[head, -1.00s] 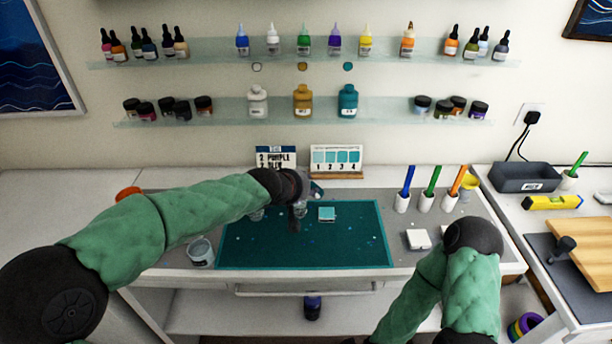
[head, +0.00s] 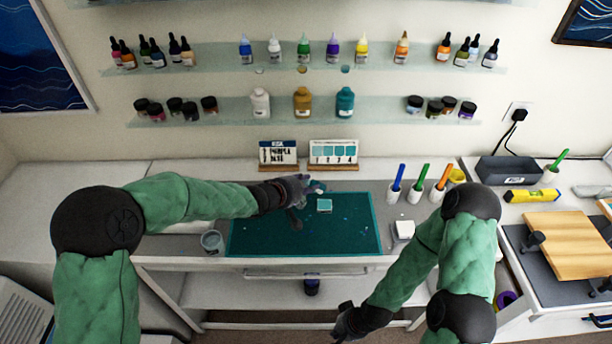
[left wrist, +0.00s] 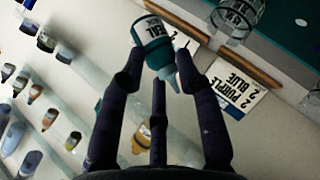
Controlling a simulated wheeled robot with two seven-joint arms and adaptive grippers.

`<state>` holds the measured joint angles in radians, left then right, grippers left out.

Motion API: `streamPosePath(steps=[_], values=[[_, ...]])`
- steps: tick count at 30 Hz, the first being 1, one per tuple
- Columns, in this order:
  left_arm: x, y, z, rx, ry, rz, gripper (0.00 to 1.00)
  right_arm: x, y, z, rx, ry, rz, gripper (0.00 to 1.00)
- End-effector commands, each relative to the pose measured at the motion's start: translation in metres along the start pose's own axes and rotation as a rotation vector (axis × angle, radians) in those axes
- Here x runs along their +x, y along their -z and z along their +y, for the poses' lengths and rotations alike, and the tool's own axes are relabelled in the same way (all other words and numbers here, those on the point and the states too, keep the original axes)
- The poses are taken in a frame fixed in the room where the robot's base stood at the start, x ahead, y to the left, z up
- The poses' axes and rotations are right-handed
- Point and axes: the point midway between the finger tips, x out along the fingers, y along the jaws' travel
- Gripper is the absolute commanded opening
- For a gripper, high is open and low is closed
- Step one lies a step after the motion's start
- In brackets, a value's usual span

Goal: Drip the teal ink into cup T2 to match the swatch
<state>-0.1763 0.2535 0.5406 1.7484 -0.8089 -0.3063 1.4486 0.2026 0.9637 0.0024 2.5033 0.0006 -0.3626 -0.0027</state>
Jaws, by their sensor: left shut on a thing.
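My left gripper (head: 308,188) is over the back part of the teal mat (head: 350,238). In the left wrist view its fingers (left wrist: 172,62) are shut around a small bottle (left wrist: 153,42) with a teal body, a white TEAL label and a pale tapered nozzle. A clear cup (left wrist: 237,15) with a dark-lettered label stands near it; I cannot read the label. The swatch card (head: 333,152) with several numbered teal shades stands behind the mat. A small pale teal square (head: 324,205) lies on the mat. My right gripper (head: 345,322) hangs low before the table; its jaws are unclear.
A PURPLE/BLUE card (head: 278,153) stands beside the swatch card. A grey cup (head: 212,241) stands left of the mat. Bottle shelves (head: 230,112) line the wall.

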Motion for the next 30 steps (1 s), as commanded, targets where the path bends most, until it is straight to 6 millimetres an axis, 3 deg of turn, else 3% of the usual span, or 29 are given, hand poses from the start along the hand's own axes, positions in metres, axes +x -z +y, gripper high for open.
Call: streamPosePath(steps=[1, 13, 20, 30], values=[[-0.002, 0.001, 0.002, -0.016, -0.008, -0.006, 0.02, -0.011, 0.0, -0.004, 0.0, 0.0, 0.0, 0.0], [0.004, -0.002, -0.009, -0.188, -0.151, -0.062, 0.02, -0.056, -0.002, -0.02, 0.0, 0.0, 0.0, 0.0], [0.015, -0.007, -0.027, -0.375, -0.311, -0.124, 0.02, -0.053, -0.002, -0.019, 0.0, 0.0, 0.0, 0.0], [0.01, -0.003, -0.023, -0.465, -0.404, -0.184, 0.02, -0.056, -0.002, -0.02, 0.0, 0.0, 0.0, 0.0]])
